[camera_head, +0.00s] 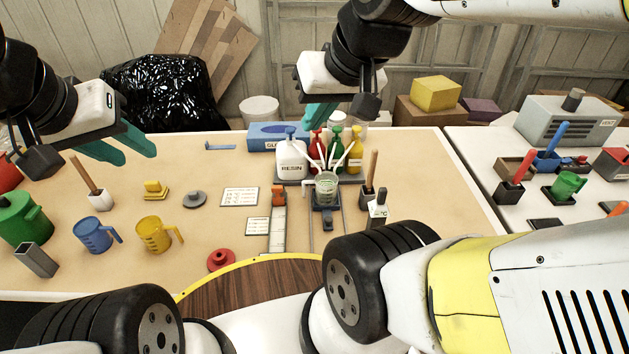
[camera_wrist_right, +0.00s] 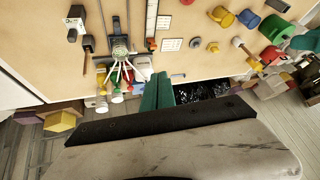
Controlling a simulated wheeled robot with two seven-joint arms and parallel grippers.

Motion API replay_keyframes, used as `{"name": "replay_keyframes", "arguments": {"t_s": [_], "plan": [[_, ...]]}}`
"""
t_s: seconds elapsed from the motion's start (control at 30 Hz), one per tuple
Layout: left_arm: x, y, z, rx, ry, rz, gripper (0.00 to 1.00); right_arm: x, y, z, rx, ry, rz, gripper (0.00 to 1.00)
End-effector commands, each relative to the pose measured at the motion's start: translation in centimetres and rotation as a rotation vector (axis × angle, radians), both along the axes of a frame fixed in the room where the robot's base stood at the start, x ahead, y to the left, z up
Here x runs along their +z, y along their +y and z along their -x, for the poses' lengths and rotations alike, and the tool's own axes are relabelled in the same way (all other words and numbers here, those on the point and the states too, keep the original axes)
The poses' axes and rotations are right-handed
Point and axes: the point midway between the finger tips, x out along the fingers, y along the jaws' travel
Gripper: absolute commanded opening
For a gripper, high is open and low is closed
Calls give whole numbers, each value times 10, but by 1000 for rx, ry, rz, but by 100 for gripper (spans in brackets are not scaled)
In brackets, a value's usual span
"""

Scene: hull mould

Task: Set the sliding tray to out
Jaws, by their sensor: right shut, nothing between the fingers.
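The sliding tray appears to be the small dark plate (camera_head: 327,205) under a clear cup (camera_head: 326,185) with pale sticks. A dark handle (camera_head: 328,222) shows at its near side. Two thin rails (camera_head: 312,232) run from it toward the front of the table. The tray sits at the far end of the rails, close to the bottles. My right gripper (camera_head: 318,115) is shut and empty above the back edge, behind the bottles. Its teal fingers show in the right wrist view (camera_wrist_right: 157,92), apart from the cup. My left gripper (camera_head: 138,158) is open and empty over the table's back left.
A resin bottle (camera_head: 291,160) and several coloured bottles stand behind the cup. A brush holder (camera_head: 367,197) and a small block tool (camera_head: 377,210) stand right of the rails. A ruler-like strip (camera_head: 278,225) lies left. A yellow-rimmed round wooden surface (camera_head: 245,285) is in front.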

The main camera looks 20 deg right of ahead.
Motion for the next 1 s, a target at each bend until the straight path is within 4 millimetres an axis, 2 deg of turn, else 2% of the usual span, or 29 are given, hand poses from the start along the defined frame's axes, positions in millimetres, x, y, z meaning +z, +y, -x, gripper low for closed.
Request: {"name": "replay_keyframes", "arguments": {"t_s": [0.07,0.1,0.3,0.47,0.67,0.87,1.0], "plan": [[0,0,0,0,0,0,36,0,0,0,0,0,0,0],[0,0,0,0,0,0,36,0,0,0,0,0,0,4],[0,0,0,0,0,0,36,-8,-2,-12,17,48,22,43],[0,0,0,0,0,0,36,-32,-9,-43,66,169,86,44],[0,0,0,0,0,0,36,-80,-18,-83,148,343,178,44],[0,0,0,0,0,0,36,-143,-29,-116,241,515,266,44],[0,0,0,0,0,0,36,-195,-37,-130,314,637,328,44]]}}
